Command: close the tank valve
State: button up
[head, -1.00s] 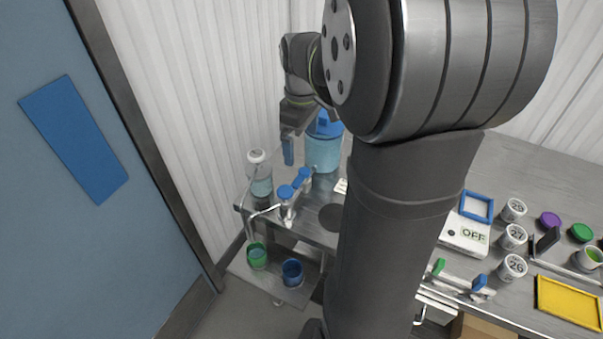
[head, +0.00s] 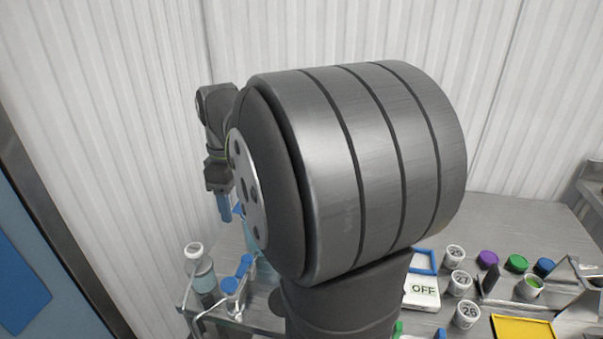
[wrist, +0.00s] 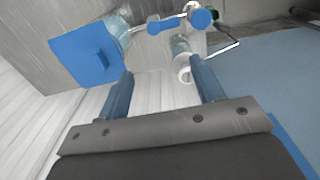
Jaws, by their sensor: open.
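The tank (head: 262,268) is a pale blue container, mostly hidden behind my arm in the head view. In the wrist view its body (wrist: 119,27) shows beside its blue square lid (wrist: 80,55). The wrist view shows these knobs (wrist: 153,26) (wrist: 201,18) joined by a metal bar, beyond my fingertips. My gripper (head: 224,218) is open and empty, raised above the bench by the tank. Its blue fingers (wrist: 160,77) stand apart in the wrist view. I cannot tell the valve's position.
A white-capped bottle (head: 200,268) stands left of the knobs, near a bent metal pipe (head: 203,316). To the right are a scale (head: 422,291) reading OFF, several numbered cups (head: 467,314) and a yellow tray (head: 524,328). The corrugated wall (head: 120,130) is close behind my gripper.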

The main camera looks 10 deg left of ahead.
aim_at(242, 267)
jog(key=c, duration=0.3)
jog(key=f+m, duration=0.6)
jog(key=s+f+m, duration=0.1)
jog(key=f+m, duration=1.1)
jog(key=shift+s, duration=0.25)
jog(key=shift+c, duration=0.2)
jog(key=shift+c, duration=0.4)
grip_shut()
